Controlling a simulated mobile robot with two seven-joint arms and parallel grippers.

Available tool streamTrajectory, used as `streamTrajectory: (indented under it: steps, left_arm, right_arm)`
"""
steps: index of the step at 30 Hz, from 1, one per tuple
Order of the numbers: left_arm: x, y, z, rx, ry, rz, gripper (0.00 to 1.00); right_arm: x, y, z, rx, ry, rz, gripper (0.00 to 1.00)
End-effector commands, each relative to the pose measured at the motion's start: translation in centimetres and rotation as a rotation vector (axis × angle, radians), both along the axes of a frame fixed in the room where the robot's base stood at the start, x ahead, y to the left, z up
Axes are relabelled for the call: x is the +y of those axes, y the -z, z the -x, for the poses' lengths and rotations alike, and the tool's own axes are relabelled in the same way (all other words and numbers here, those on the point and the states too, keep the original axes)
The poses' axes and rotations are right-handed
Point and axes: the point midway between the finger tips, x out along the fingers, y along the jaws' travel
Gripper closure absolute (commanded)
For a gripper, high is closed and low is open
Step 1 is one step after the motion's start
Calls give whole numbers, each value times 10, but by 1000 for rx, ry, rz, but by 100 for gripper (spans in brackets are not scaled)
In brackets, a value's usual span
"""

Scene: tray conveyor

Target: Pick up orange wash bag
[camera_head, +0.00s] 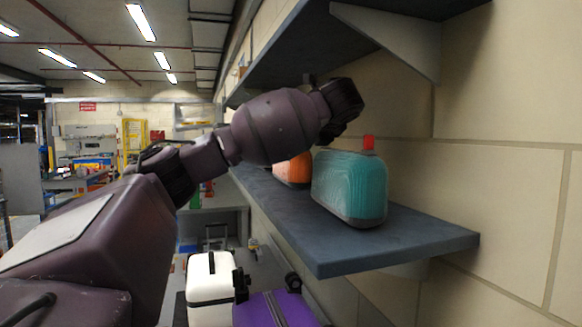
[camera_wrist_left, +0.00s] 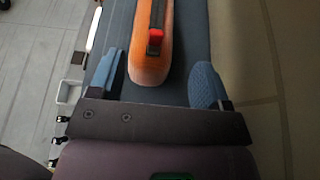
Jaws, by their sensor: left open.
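The orange wash bag (camera_head: 292,170) stands on the blue-grey wall shelf (camera_head: 400,246), partly hidden by my left arm and a teal bag in the head view. In the left wrist view the orange wash bag (camera_wrist_left: 151,68) lies ahead, with a dark strip and a red tab on top. My left gripper (camera_wrist_left: 165,84) is open, with one blue finger pad on each side of the bag's near end. The bag appears between the pads, and I see a gap on both sides. My right gripper is in neither view.
A teal bag (camera_head: 349,187) with a red tab stands on the shelf, nearer than the orange one. An upper shelf (camera_head: 305,45) overhangs my left arm. The wall (camera_head: 500,190) closes the right side. A white case (camera_head: 210,290) and a purple case (camera_head: 275,309) stand below.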

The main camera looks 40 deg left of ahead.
Motion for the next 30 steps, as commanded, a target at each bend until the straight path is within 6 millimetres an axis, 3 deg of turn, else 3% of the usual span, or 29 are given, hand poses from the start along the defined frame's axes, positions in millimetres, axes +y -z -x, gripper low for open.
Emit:
streamTrajectory:
  steps: [12, 22, 30]
  left_arm:
    - [42, 15, -15, 0, -2, 0, 29]
    - [46, 18, -18, 0, 0, 0, 29]
    - [46, 17, -18, 0, 0, 0, 70]
  right_arm:
    - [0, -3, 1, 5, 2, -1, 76]
    - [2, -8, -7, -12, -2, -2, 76]
    - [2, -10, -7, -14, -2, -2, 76]
